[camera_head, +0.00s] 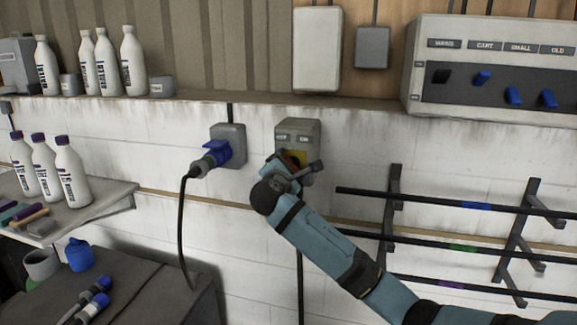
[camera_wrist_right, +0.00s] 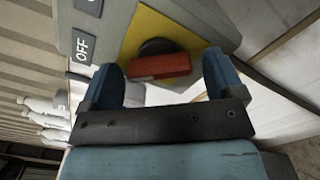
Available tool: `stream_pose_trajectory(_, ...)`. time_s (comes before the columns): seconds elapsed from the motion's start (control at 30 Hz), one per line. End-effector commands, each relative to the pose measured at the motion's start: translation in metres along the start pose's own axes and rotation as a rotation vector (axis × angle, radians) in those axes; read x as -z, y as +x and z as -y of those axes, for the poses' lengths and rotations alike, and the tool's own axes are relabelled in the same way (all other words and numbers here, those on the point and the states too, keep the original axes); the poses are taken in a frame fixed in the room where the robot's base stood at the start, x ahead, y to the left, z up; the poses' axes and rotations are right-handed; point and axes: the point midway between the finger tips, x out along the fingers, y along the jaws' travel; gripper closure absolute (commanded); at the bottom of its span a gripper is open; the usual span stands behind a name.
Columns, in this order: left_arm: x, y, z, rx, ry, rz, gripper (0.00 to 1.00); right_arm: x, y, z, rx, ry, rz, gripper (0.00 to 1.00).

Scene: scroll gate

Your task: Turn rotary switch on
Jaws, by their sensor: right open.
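The rotary switch is a grey wall box (camera_head: 298,132) with OFF and ON labels, a yellow plate (camera_wrist_right: 150,30) and a red handle (camera_wrist_right: 160,66) on a dark round knob. In the head view my right gripper (camera_head: 294,163) is at the front of the box and hides most of the knob. In the right wrist view the right gripper (camera_wrist_right: 162,68) is open, with one blue finger on either side of the red handle. I see gaps at both sides of the handle. The OFF label (camera_wrist_right: 84,48) is left of the knob there. My left gripper is not in view.
A blue plug (camera_head: 218,154) with a black cable sits in a socket left of the switch. A rack with dark bars (camera_head: 450,240) is at the right. A control panel (camera_head: 490,75) is above it. White bottles (camera_head: 70,175) stand on shelves at the left.

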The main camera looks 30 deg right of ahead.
Motion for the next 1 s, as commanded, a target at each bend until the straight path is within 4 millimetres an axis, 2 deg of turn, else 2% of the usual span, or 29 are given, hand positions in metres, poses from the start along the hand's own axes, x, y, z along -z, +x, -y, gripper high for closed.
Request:
stream_pose_trajectory(0.23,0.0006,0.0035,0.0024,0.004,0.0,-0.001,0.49,0.0001,0.0011,0.0002,0.0,0.0,0.0,0.13)
stream_pose_trajectory(0.27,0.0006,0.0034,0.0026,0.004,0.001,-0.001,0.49,0.0001,0.0011,0.0002,0.0,0.0,0.0,0.15)
stream_pose_trajectory(0.47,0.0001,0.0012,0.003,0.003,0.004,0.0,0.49,0.0001,0.0009,0.0001,0.0,0.0,0.0,0.61)
stream_pose_trajectory(0.77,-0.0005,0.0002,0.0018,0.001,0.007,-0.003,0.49,0.0009,0.0006,0.0006,0.0,0.025,-0.001,0.62)
stream_pose_trajectory(1.0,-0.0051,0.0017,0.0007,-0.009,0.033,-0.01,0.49,0.0023,0.0004,0.001,0.0,0.142,-0.002,0.62)
